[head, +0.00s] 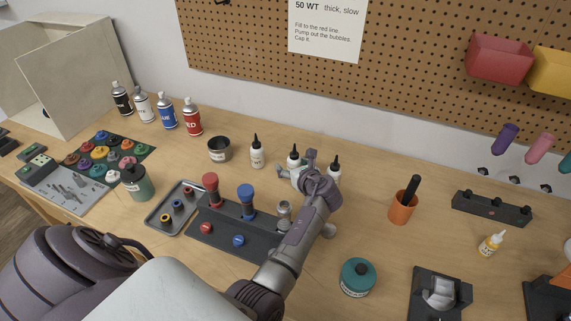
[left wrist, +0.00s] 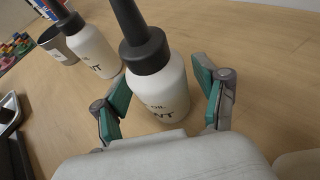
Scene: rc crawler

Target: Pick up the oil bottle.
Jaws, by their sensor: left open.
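Three white oil bottles with black nozzle caps stand upright in a row at the back of the bench in the head view: a left one (head: 257,155), a middle one (head: 294,158) and a right one (head: 334,168). My left gripper (head: 304,170) is at the middle bottle and partly covers it. In the left wrist view my left gripper (left wrist: 162,92) is open, with the middle bottle (left wrist: 160,90) between its green-padded fingers and a gap on the right side. Its label is partly hidden. The left bottle (left wrist: 92,50) stands beside it. My right gripper is out of view.
A dark cup (head: 219,150) stands left of the bottles, with spray cans (head: 193,118) beyond it. A dark stand with red and blue capped shocks (head: 247,203) lies in front. An orange cup (head: 403,207) and a teal jar (head: 358,278) stand to the right.

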